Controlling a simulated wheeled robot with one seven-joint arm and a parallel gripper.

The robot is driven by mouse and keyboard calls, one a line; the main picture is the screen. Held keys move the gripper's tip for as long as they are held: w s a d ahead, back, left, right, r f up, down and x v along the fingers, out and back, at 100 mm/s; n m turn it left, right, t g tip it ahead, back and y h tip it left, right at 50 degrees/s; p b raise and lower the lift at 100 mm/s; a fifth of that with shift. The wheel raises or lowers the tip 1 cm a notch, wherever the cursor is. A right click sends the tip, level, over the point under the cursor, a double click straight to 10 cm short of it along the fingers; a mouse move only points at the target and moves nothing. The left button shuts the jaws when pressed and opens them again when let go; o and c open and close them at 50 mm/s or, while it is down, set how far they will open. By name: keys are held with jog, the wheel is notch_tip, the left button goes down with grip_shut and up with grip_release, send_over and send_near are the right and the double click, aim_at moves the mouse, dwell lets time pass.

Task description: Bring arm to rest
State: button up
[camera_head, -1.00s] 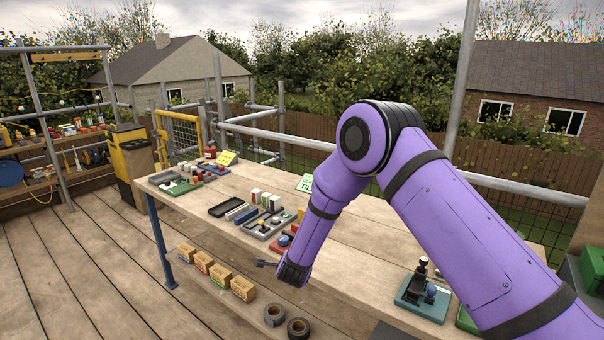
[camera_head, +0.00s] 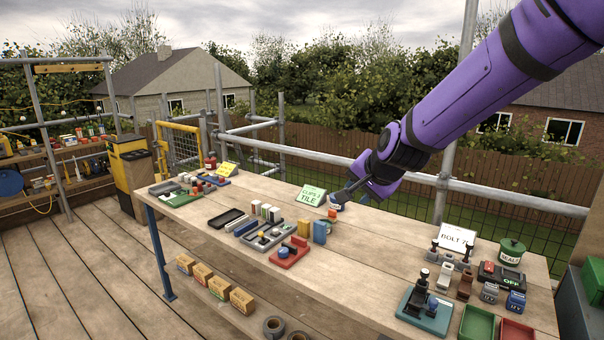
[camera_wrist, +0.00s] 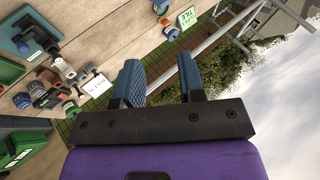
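My purple arm reaches in from the upper right in the head view. My gripper (camera_head: 344,194) hangs over the back edge of the workbench (camera_head: 365,262), near a green tile sign (camera_head: 311,195). In the wrist view, the two blue fingers of my gripper (camera_wrist: 160,62) stand apart, with nothing between them. A small blue-and-white item (camera_head: 337,203) and an orange item (camera_head: 332,214) show just below the gripper in the head view. I cannot tell how close the fingertips are to them.
The bench holds a red tray (camera_head: 288,255), a teal stand (camera_head: 425,312), a bolt sign (camera_head: 456,238) and a green tin (camera_head: 511,252). A scaffold rail (camera_head: 490,190) and upright pole (camera_head: 443,190) stand behind the bench. The bench's middle front is clear.

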jog(key=s+d+r+n, duration=0.1)
jog(key=s+d+r, duration=0.2)
jog(key=s, duration=0.2)
jog(key=s+d+r+n+g+h, duration=0.1)
jog(key=s+d+r+n, duration=0.1)
jog(key=s+d, duration=0.3)
jog(key=s+d+r+n, duration=0.1)
jog(key=s+d+r, duration=0.15)
jog(key=s, duration=0.35)
jog(key=s+d+n+g+h, duration=0.1)
jog(key=s+d, duration=0.2)
jog(key=s, duration=0.5)
jog(key=s+d+n+h, duration=0.1)
jog(key=s+d, duration=0.3)
jog(key=s, duration=0.4)
jog(key=shift+s+n+g, duration=0.35)
jog(key=shift+n+g, duration=0.05)
jog(key=shift+n, duration=0.2)
